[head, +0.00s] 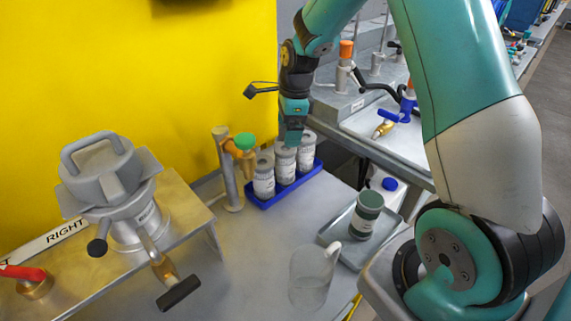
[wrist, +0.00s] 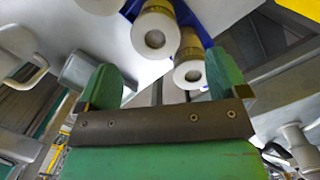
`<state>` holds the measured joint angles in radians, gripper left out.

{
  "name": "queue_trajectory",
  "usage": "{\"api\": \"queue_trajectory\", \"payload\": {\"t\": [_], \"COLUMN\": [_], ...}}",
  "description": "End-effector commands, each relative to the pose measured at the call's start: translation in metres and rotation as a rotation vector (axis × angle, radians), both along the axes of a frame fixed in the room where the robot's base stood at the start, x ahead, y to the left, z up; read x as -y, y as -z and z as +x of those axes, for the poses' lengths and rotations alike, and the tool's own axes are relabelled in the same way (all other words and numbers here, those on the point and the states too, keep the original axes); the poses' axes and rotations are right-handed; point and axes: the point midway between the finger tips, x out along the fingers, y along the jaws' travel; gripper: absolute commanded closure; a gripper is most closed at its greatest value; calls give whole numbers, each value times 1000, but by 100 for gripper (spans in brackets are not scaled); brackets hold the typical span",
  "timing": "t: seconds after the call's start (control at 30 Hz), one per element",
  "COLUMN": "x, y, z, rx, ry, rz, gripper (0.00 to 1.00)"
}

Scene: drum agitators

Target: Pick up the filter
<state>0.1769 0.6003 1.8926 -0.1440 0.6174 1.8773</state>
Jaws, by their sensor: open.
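Three cylindrical filters with pale ends and printed labels stand in a row in a blue tray (head: 296,187) on the grey table. In the head view they are the left filter (head: 264,178), the middle filter (head: 285,166) and the right filter (head: 306,153). My gripper (head: 292,138) is above the row, near the middle and right filters, pointing down. In the wrist view my gripper (wrist: 165,78) shows two green fingers spread apart, with nothing held. There, one filter (wrist: 155,35) and another filter (wrist: 188,70) show ring-shaped ends beyond and between the fingers.
A metal post with a green-knobbed valve (head: 243,144) stands left of the tray. A green-topped jar (head: 366,213) sits on a small grey tray (head: 346,248), near a clear jug (head: 313,275). A lidded metal vessel (head: 115,185) stands at left.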

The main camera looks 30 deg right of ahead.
Motion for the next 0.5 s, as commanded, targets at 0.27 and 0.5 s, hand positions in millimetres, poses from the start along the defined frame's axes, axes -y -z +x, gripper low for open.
{"api": "queue_trajectory", "payload": {"t": [0.27, 0.5], "x": [-4, -12], "y": [32, 61], "z": [1, -2], "rx": [-1, -6], "ry": [-1, -3], "rz": [0, 1], "gripper": [8, 8]}}
